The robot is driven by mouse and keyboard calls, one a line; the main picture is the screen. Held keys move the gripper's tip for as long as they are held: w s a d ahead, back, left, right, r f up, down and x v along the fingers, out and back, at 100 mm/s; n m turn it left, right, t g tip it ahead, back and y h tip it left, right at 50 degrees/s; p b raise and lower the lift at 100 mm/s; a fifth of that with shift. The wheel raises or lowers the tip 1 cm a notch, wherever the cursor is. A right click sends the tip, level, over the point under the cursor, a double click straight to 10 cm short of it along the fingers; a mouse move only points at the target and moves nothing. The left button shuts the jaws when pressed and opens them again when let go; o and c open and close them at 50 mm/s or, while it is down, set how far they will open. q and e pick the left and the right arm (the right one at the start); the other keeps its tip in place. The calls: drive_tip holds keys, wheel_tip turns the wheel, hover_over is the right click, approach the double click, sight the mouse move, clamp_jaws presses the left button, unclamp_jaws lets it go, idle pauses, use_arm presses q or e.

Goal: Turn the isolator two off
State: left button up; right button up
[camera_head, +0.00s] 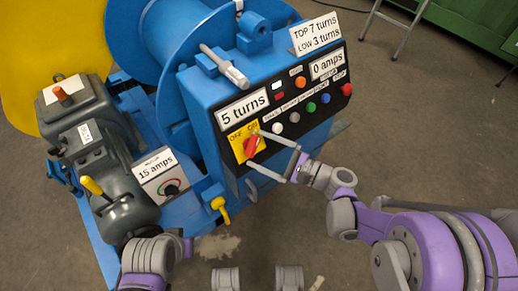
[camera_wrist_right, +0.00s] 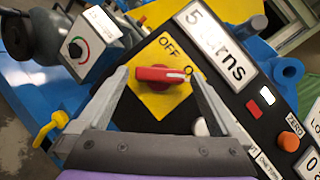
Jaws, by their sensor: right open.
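A red rotary isolator handle (camera_head: 251,147) sits on a yellow plate marked OFF and ON, on the black face of the blue control panel. In the right wrist view the red handle (camera_wrist_right: 160,74) lies across the picture, its white-marked end toward the ON side. My right gripper (camera_head: 251,148) is open, with one fingertip on either side of the handle. In the right wrist view its fingertips (camera_wrist_right: 158,74) flank the handle's two ends; I cannot tell whether they touch it. No number shows on this isolator. My left gripper is not in view.
The panel (camera_head: 188,92) carries several coloured buttons and a "5 turns" sign (camera_head: 243,107). A yellow-handled lever (camera_head: 220,208) is below left of the isolator. A grey motor with a "15 amps" box (camera_head: 156,175) stands left.

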drive_tip(key=shift+w+a, duration=0.3)
drive_tip(key=shift+a, duration=0.25)
drive_tip(key=c, duration=1.2)
